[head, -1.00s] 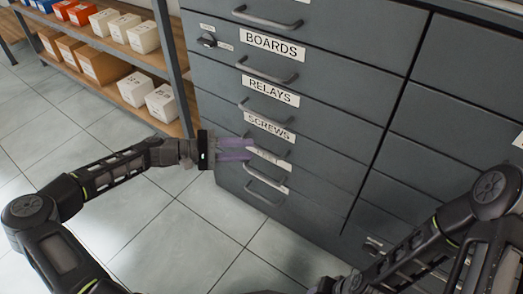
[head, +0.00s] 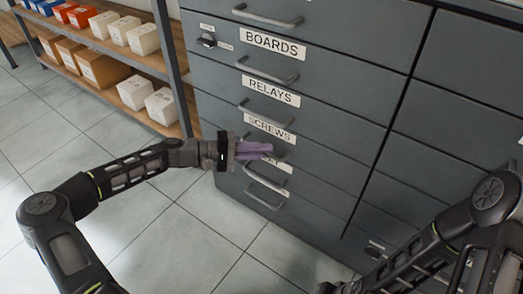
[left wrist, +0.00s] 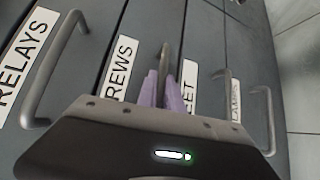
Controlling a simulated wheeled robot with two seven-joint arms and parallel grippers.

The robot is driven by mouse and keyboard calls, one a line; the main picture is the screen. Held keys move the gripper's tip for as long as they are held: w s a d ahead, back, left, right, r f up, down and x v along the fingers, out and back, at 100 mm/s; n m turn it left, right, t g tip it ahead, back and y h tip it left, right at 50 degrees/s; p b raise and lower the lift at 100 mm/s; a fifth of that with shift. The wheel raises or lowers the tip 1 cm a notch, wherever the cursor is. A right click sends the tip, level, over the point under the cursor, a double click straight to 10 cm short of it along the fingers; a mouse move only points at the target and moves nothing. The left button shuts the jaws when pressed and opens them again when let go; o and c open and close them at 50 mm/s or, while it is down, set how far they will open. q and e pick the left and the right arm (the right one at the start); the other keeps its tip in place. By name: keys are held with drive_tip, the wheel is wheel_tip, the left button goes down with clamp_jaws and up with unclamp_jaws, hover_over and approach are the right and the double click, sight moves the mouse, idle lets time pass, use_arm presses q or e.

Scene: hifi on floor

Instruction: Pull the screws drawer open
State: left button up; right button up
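The screws drawer (head: 318,145) is in the grey cabinet, below the relays drawer, and its front looks flush with its neighbours. Its white label (head: 270,128) reads SCREWS and shows partly in the left wrist view (left wrist: 122,68). Its bar handle (left wrist: 165,58) stands between the purple fingers in the left wrist view. My left gripper (head: 256,151) is closed in on this handle, a finger on each side, and hides much of it in the head view. My right arm (head: 430,245) comes in at the lower right; its gripper is outside the picture.
The boards drawer (head: 330,65) and relays drawer (head: 330,108) are above. Lower drawers have handles (head: 264,199) close under my left gripper. A shelf (head: 180,129) with boxes stands at the left. Tiled floor (head: 150,235) in front is clear.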

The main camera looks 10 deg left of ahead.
use_arm(q)
clamp_jaws()
idle(0.8)
drive_tip(key=shift+s, duration=0.1)
use_arm(e)
drive_tip(key=shift+r, duration=0.1)
